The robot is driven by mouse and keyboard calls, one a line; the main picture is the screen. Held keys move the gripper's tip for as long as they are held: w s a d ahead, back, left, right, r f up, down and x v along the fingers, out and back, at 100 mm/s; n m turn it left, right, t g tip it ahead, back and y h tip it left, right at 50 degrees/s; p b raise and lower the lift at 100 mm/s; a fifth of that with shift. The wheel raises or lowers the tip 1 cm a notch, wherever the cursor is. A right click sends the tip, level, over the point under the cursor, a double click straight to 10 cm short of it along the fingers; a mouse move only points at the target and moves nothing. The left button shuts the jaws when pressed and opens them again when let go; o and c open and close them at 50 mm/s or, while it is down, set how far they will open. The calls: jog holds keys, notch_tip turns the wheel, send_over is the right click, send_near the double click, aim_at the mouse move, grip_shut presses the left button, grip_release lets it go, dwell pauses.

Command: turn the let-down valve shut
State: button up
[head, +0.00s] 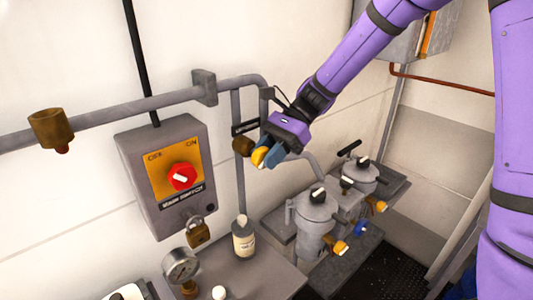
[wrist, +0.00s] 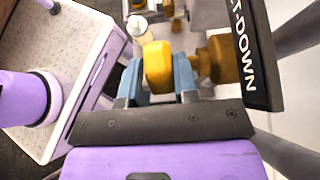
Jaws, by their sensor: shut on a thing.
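The let-down valve has a yellow handle (head: 259,156) and a brass body (head: 242,146) on a vertical grey pipe against the wall. My gripper (head: 269,156) is shut on the yellow handle, with its blue fingers on either side. In the wrist view the handle (wrist: 158,67) sits between the fingers of my gripper (wrist: 159,80). The brass body (wrist: 216,60) is to its right, beside a dark label (wrist: 250,50) of which "T-DOWN" can be read. The fingers partly hide the handle's stem.
A grey main switch box (head: 163,215) with a red knob (head: 182,177) and a brass padlock (head: 198,234) hangs left. Below are a gauge (head: 181,268) and a bottle (head: 243,238). Grey canisters (head: 315,215) with orange-yellow fittings stand right. A horizontal pipe (head: 150,103) runs along the wall.

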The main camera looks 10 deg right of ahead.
jog(key=g+y, duration=0.2)
jog(key=y, duration=0.1)
jog(key=g+y, duration=0.1)
jog(key=y, duration=0.1)
jog(key=shift+f+g, duration=0.3)
jog(key=shift+f, duration=0.05)
jog(key=shift+y, duration=0.3)
jog(key=o, duration=0.9)
jog(key=shift+d, duration=0.1)
jog(key=v, duration=1)
jog(key=shift+w+d+f, duration=0.15)
jog(key=shift+w+d, duration=0.1)
jog(key=shift+w, duration=0.05)
